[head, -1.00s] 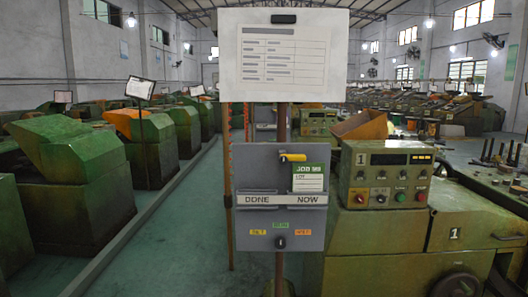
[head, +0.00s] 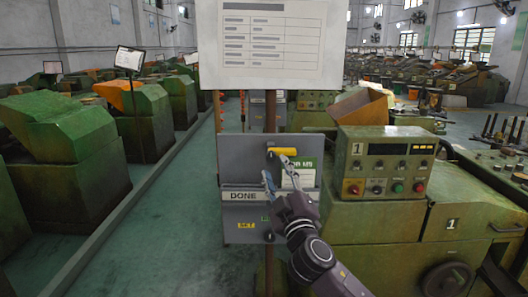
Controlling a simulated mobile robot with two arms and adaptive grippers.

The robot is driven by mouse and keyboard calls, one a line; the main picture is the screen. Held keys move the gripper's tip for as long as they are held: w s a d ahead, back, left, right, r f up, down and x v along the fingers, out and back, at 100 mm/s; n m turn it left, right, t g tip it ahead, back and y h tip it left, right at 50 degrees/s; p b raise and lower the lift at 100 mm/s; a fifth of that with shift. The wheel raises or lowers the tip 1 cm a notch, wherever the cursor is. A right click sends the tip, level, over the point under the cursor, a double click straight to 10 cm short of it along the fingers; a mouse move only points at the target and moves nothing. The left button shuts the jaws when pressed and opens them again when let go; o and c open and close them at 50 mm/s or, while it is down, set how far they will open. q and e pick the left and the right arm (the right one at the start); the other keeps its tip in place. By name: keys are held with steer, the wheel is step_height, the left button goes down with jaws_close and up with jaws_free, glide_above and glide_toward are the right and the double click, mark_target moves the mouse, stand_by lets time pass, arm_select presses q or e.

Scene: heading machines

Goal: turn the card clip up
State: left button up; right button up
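The yellow card clip (head: 285,151) lies about level on the grey card board (head: 235,165), its dark pivot at its left end. The green and white job card (head: 308,178) hangs under the clip, partly hidden by my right gripper. My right gripper (head: 276,168) reaches up from below with its fingers spread apart. One fingertip is just below the clip; I cannot tell whether they touch. The other finger is lower left, in front of the board. My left gripper is out of view.
A white sheet board (head: 270,45) is on the post above the card board. A green machine with a control panel (head: 385,170) stands close on the right. Green machines (head: 65,150) line the left, with clear aisle floor (head: 165,230) between.

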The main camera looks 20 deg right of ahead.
mark_target(271, 158)
steer(key=shift+p+x, duration=0.95)
steer(key=shift+x, duration=2.6)
steer(key=shift+f, duration=0.1)
steer(key=shift+a, duration=0.1)
jaws_close()
